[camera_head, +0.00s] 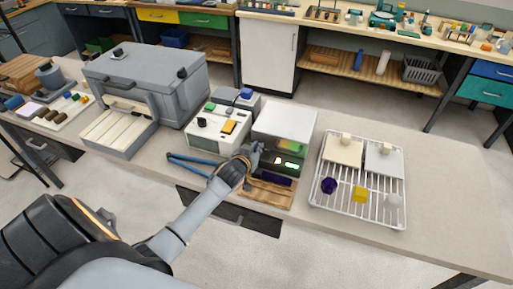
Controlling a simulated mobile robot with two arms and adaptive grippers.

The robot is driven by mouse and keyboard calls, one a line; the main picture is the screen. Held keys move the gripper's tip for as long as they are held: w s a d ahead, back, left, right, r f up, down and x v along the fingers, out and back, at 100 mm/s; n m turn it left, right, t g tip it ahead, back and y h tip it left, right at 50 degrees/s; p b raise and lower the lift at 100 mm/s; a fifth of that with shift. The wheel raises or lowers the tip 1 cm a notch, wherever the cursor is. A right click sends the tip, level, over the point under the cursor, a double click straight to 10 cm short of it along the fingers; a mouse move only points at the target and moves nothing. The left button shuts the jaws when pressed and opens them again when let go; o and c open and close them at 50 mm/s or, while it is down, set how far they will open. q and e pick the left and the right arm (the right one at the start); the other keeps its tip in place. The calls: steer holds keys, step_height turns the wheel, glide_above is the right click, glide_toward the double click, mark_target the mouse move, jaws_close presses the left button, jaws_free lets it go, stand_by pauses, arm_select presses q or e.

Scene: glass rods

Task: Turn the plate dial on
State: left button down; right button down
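A hot-plate-like device (287,118) with a flat pale top stands near the middle of the table (455,190). Its dark front carries a small lit green display (291,164). My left gripper (256,150) is at the left end of this front, close to or touching it. The gripper hides that part of the front, and I cannot make out a dial. The fingers are too small and overlapped to tell whether they are open or shut. My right gripper is not in view.
A white wire rack (318,199) with pale blocks and small coloured pieces stands to the right. A white box with knobs (207,133) and a large grey machine (150,78) stand left. A wooden board (268,193) lies in front.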

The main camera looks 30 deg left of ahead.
arm_select(q)
steer(key=shift+a+m, duration=0.1)
steer(key=shift+m, duration=0.2)
steer(key=shift+a+m+h+p, duration=0.15)
steer(key=shift+m+h+p, duration=0.35)
steer(key=shift+h, duration=0.7)
steer(key=shift+a+f+m+h+b, duration=0.15)
steer(key=shift+m+h+b, duration=0.15)
steer(key=shift+m+h, duration=0.35)
steer(key=m+h+b, duration=0.2)
steer(key=shift+b, duration=0.4)
steer(key=shift+a+m+h+b, duration=0.1)
steer(key=shift+m+h+b, duration=0.4)
steer(key=shift+b, duration=0.3)
